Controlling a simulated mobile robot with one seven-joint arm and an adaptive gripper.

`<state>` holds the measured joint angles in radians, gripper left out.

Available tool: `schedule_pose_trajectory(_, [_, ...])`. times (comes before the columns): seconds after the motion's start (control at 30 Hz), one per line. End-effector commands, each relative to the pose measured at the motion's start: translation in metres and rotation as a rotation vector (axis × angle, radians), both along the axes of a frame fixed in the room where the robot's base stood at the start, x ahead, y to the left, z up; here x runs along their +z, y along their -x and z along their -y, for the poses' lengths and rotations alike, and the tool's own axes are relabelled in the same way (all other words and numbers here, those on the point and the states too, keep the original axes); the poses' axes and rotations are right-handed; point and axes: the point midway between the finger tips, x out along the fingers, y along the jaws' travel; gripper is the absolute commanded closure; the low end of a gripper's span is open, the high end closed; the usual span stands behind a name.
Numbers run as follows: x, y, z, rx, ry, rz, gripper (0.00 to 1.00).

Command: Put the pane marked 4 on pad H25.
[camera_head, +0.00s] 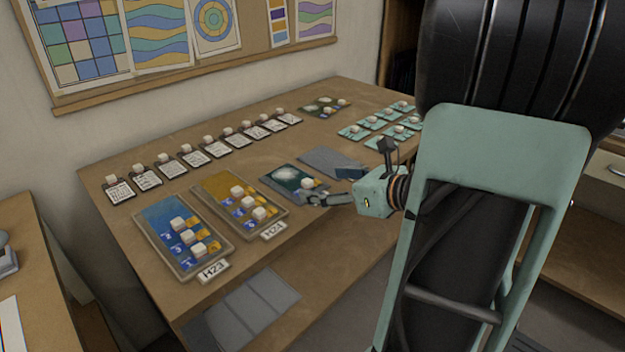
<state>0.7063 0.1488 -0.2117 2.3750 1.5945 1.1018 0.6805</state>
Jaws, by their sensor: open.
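A blue tray (163,218) labelled H23 and a yellow tray (214,186) labelled H21 lie at the table's front left. Each holds several small tiles with white knobs and blue number marks; I cannot pick out a 4 for sure. A small dark blue piece by the fingers is unclear. No label reading H25 is legible.
A row of knobbed cards (168,168) runs along the back. Several teal cards (355,131) and a dark card (325,105) lie at the far right. My arm hides the table's right side.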

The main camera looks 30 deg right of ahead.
Motion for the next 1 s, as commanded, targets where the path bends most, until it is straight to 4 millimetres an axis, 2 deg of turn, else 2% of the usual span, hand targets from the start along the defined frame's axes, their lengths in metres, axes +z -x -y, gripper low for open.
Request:
schedule_pose_trajectory(0.03, [0.007,0.010,0.004,-0.004,0.001,0.002,0.25])
schedule_pose_trajectory(0.2, [0.019,0.038,0.015,-0.003,0.000,0.002,0.25])
schedule_pose_trajectory(0.37, [0.024,0.053,0.019,0.000,-0.001,0.001,0.25])
schedule_pose_trajectory(1.0, [0.025,0.055,0.019,0.005,0.005,0.002,0.25])
